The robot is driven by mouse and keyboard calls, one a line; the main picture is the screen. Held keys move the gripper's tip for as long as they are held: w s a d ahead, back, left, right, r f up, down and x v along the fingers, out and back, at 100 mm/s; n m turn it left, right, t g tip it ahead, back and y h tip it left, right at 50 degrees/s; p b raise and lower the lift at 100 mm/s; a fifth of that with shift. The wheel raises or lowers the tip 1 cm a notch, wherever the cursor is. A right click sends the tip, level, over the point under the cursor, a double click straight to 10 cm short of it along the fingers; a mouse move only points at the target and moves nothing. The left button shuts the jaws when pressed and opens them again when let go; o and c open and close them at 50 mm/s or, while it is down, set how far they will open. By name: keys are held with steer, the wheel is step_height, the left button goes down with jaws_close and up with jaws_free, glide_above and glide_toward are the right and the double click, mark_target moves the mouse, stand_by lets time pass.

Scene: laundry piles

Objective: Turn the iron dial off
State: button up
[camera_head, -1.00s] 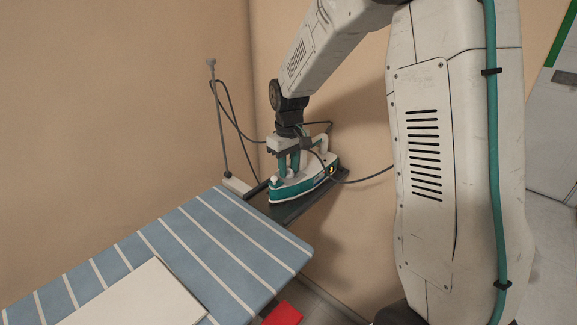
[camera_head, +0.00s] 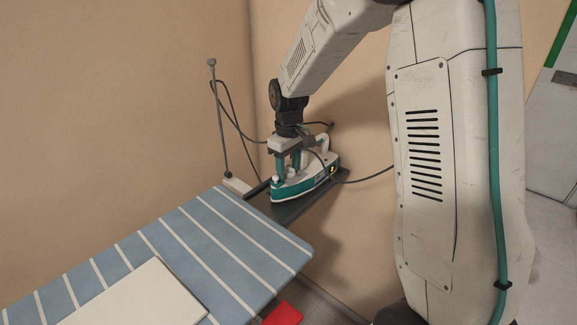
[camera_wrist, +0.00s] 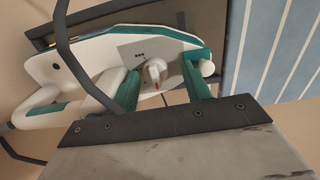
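The white and teal iron (camera_head: 308,182) sits on a dark rest at the end of the ironing board. A small yellow light shows near its back end. In the wrist view, the iron (camera_wrist: 90,55) has a white dial (camera_wrist: 155,72) on a grey panel, with a small orange-red mark on it. My gripper (camera_head: 289,172) is over the iron, pointing down. In the wrist view, my gripper (camera_wrist: 162,75) has its two teal fingers apart, one on each side of the dial. Gaps show between the fingers and the dial.
The blue striped ironing board (camera_head: 235,240) lies to the left, with a pale flat folded item (camera_head: 140,300) on it. A dark cord (camera_head: 365,178) runs past the iron to a thin upright pole (camera_head: 220,120). A red item (camera_head: 283,314) lies below the board.

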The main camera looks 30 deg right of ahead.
mark_target(289, 168)
stand_by(0.3)
steer(key=m, duration=0.9)
steer(key=shift+d, duration=0.1)
steer(key=shift+r+m, duration=0.35)
steer(key=shift+m, duration=0.25)
step_height(289, 168, up, 7)
steer(key=shift+f, duration=0.1)
steer(key=s+a+r+n, duration=0.2)
steer(key=s, duration=1.2)
steer(key=s+a+r+n, duration=0.1)
steer(key=s+r+n, duration=0.2)
steer(key=s, duration=1.1)
steer(key=shift+s+a+r, duration=0.3)
steer(key=shift+a+r, duration=0.05)
steer(key=shift+a, duration=0.05)
